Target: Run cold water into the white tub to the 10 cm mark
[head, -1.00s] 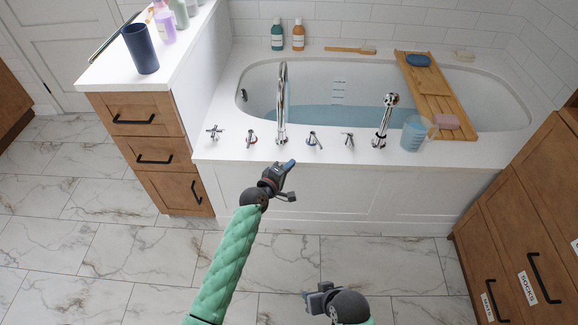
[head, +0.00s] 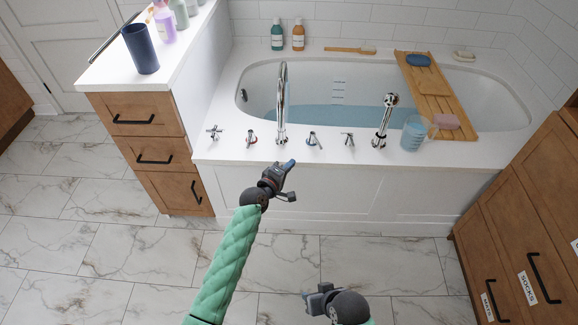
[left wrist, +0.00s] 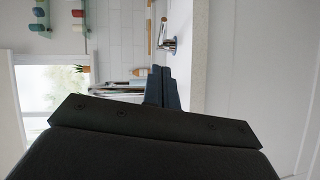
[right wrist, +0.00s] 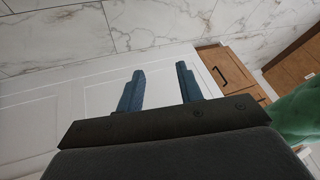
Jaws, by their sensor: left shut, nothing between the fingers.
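The white tub (head: 440,168) holds light-blue water (head: 320,116), with dark scale marks (head: 338,92) on its far inner wall, too small to read. The chrome spout (head: 282,95) rises from the near rim; I cannot make out a stream from it. A red-marked tap (head: 251,139) stands left of the spout and a blue-marked tap (head: 312,140) right of it. My left gripper (head: 289,164) is shut and empty, in front of the tub below the blue-marked tap, apart from it; its fingers (left wrist: 162,85) meet. My right gripper (head: 310,298) is low over the floor, open and empty (right wrist: 158,88).
Two more cross handles (head: 214,132) (head: 348,139) and a hand shower (head: 385,122) stand along the near rim. A jug (head: 414,133) stands right of them. A wooden caddy (head: 432,100) spans the tub. Drawer cabinets flank left (head: 150,130) and right (head: 515,230); marble floor between is clear.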

